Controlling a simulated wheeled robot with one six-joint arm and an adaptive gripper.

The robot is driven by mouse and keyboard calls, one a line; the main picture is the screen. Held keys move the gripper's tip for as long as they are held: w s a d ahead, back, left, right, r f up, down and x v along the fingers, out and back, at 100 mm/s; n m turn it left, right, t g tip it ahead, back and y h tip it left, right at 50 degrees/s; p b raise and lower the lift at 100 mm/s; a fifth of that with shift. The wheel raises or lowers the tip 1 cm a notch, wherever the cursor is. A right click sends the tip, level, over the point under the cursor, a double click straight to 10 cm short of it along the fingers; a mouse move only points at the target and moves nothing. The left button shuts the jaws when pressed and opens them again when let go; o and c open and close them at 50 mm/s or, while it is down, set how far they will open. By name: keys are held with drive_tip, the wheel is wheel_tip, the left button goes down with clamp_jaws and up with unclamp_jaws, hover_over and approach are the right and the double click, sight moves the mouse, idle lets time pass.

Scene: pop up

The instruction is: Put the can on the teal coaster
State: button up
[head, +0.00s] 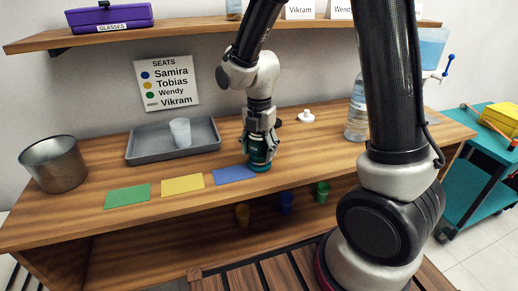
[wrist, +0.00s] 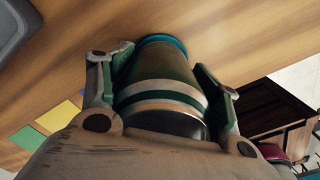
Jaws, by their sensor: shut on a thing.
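The dark green can (head: 259,150) with a pale band is upright in my gripper (head: 260,145), whose fingers are closed on both its sides. In the wrist view the can (wrist: 160,92) fills the middle between the fingers (wrist: 163,90). The teal coaster (head: 259,168) shows as a thin rim at the can's base, right of the blue mat. Its edge also shows beyond the can in the wrist view (wrist: 164,38). The can covers most of the coaster. I cannot tell whether the can's base touches it or is slightly above it.
Green (head: 128,195), yellow (head: 183,184) and blue (head: 234,174) mats lie along the counter's front. A grey tray (head: 147,150) holds a clear cup. A metal bucket (head: 54,165) stands left; a water bottle (head: 356,118) stands right. Small coloured cups (head: 287,202) sit on the shelf below.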

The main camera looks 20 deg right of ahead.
drive_tip(key=o, duration=1.2)
drive_tip(key=shift+f, duration=0.1)
